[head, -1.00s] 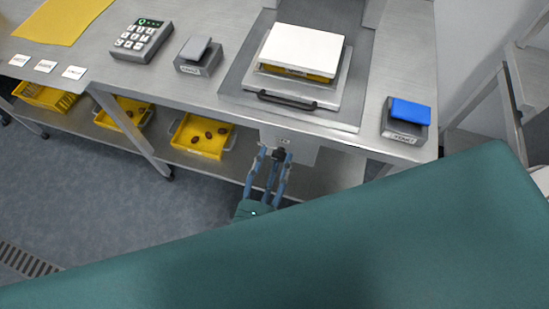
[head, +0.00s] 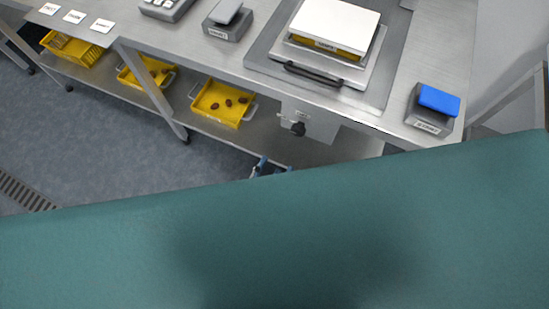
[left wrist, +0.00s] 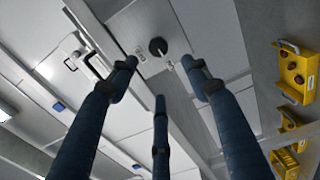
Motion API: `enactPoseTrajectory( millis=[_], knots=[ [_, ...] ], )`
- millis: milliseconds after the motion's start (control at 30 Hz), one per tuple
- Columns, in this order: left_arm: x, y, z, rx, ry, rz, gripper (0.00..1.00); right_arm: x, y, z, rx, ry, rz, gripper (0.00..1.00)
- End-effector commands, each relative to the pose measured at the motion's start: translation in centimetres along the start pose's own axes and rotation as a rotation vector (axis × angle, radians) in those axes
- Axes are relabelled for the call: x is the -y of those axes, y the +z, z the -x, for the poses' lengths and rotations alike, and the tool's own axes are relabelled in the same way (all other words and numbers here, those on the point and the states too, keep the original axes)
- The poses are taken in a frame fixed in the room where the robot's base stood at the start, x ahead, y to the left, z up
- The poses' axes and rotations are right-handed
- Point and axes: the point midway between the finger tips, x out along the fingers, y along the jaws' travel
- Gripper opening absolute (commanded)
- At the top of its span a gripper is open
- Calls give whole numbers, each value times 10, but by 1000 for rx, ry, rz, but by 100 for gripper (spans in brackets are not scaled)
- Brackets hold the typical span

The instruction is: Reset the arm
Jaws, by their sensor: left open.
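My left gripper (head: 268,166) shows only as blue fingertips just above the edge of a large teal surface, which hides the rest of it. In the left wrist view its three dark blue fingers (left wrist: 160,85) are spread open with nothing between them. A dark round knob (head: 298,129) on a grey panel (head: 322,123) under the bench front is apart from the fingertips, above and right of them. The knob also shows beyond the fingers in the left wrist view (left wrist: 158,46). My right gripper is not in view.
Yellow trays (head: 235,122) stand on the lower shelf; one holds dark dates. The floor (head: 130,150) at left is clear.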

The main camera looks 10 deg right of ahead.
Motion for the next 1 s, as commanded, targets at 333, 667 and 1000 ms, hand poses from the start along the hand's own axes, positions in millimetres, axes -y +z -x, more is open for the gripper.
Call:
enactPoseTrajectory(
  millis=[333, 667, 1000],
  knots=[
    [5, -1, -1, 1, -9, -15, 48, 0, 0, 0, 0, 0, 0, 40],
    [174, -59, 24, 80, -387, -509, 48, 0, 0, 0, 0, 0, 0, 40],
    [369, -132, 175, 402, -987, -944, 48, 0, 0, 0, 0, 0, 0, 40]
  ],
)
